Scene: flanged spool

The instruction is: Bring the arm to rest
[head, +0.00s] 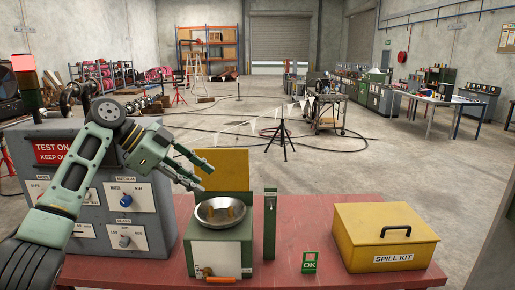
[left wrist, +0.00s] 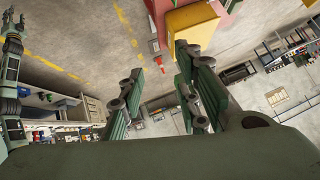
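My left arm comes in from the left in the head view. Its gripper (head: 196,176) is open and empty, with its fingers apart. It is in the air above and left of a steel bowl (head: 221,224) on a green box (head: 231,257), touching nothing that I can see. In the left wrist view both fingers (left wrist: 160,83) show apart with nothing between them. A green arm at the left edge of that view seems to be my right one, with its gripper (left wrist: 14,22) small at the top; its fingers are unclear. I cannot make out a flanged spool.
A grey test panel (head: 105,190) stands behind my left arm. On the red table (head: 310,215) are a green post (head: 269,225), an OK sign (head: 309,262) and a yellow spill kit box (head: 385,237). An orange piece (head: 222,280) lies at the front. Open floor lies beyond.

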